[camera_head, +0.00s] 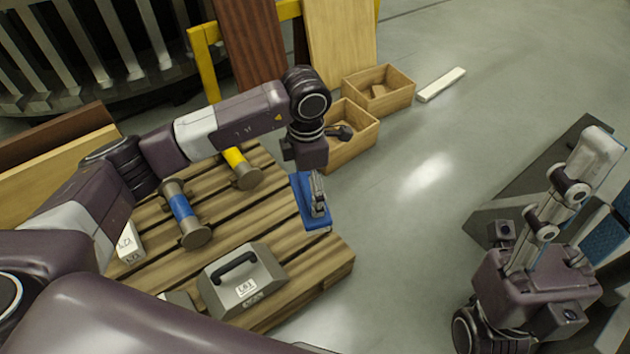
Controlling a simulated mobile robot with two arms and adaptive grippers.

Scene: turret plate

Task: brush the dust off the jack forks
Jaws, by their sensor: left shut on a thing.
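My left gripper (317,190) is shut on a blue flat-backed thing (303,203) with a thin pale lower edge, probably the brush. It holds it over the right edge of the pallet. The fingers hide part of it. My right gripper (597,155) shows at the right with grey jointed fingers. Its grip is unclear. A dark grey slanted thing (510,196) and a blue ribbed panel (618,268) lie behind it. I cannot tell whether either belongs to the jack, and I make out no forks or dust for certain.
The wooden pallet (318,262) carries a grey handled case (243,285), a blue-banded spool (183,212), a yellow-banded spool (240,167) and a white labelled block (130,243). Two wooden boxes (378,90) stand behind. A pale bar (441,84) lies on the floor. The middle floor is clear.

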